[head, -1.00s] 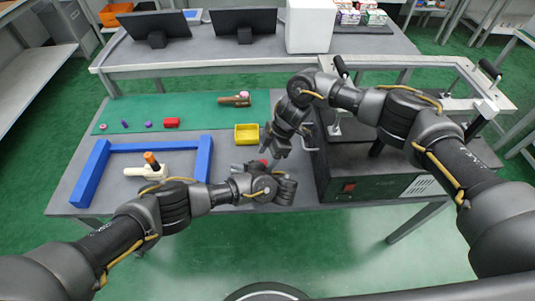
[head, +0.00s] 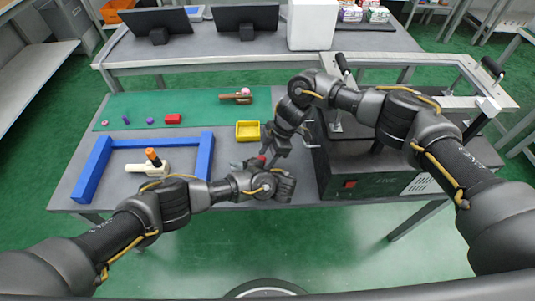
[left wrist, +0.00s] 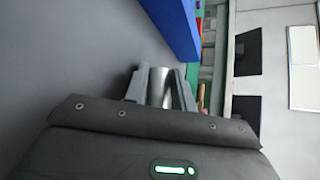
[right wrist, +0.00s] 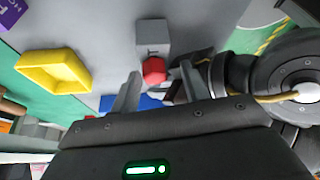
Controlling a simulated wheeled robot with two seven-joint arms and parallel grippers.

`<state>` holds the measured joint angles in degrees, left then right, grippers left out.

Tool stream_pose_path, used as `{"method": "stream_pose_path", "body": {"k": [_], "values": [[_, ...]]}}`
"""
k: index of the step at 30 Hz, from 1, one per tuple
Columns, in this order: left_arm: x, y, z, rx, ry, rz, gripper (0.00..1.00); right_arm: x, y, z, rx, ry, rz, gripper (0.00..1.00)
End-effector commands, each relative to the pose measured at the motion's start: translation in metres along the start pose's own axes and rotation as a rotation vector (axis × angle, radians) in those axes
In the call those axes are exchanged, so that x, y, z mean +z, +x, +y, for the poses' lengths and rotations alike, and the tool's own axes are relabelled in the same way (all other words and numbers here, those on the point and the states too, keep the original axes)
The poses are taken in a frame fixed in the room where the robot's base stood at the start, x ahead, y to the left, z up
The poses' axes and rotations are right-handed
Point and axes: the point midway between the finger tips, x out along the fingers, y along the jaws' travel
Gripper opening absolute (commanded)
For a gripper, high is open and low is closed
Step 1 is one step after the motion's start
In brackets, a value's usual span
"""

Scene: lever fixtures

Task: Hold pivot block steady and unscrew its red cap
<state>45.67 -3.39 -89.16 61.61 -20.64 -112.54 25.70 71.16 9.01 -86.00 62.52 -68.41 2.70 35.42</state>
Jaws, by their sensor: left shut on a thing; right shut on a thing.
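The grey pivot block (right wrist: 152,36) shows in the right wrist view with its red cap (right wrist: 154,70) at the near end. In the left wrist view the block's shiny metal surface (left wrist: 158,86) lies between the fingers of my left gripper (left wrist: 162,88), which is shut on it. My right gripper (right wrist: 157,88) is shut on the red cap, with one finger on each side of it. In the head view the cap (head: 262,158) is a small red spot; my left gripper (head: 243,165) and right gripper (head: 266,156) meet there and hide most of the block.
A yellow tray (head: 248,139) stands just behind the grippers. A blue frame (head: 204,155) at left surrounds a pale fixture (head: 150,168). A black box (head: 370,185) stands close on the right. Small parts and a red block (head: 172,119) lie on the green mat (head: 130,108).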

Motion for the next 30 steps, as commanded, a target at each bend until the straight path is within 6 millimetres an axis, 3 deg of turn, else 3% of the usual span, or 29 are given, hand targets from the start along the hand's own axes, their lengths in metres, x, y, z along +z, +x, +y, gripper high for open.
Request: {"method": "stream_pose_path", "body": {"k": [1, 2, 8, 25, 30], "values": [[-0.006, -0.012, -0.010, -0.001, -0.030, 0.020, 0.00, 0.016, 0.009, 0.000, 0.011, 0.016, -0.031, 0.18], [-0.006, -0.012, -0.010, -0.001, -0.030, 0.020, 0.00, 0.016, 0.009, 0.000, 0.011, 0.016, -0.030, 0.48], [-0.007, -0.012, -0.010, -0.002, -0.030, 0.022, 0.00, 0.017, 0.009, -0.001, 0.009, 0.017, -0.033, 0.74], [-0.006, -0.012, -0.009, 0.000, -0.031, 0.022, 0.00, 0.008, 0.001, -0.004, -0.003, 0.009, -0.030, 0.74], [-0.006, -0.010, -0.009, 0.000, -0.027, 0.020, 0.00, 0.000, -0.009, -0.005, -0.006, 0.005, -0.024, 0.63]]}}
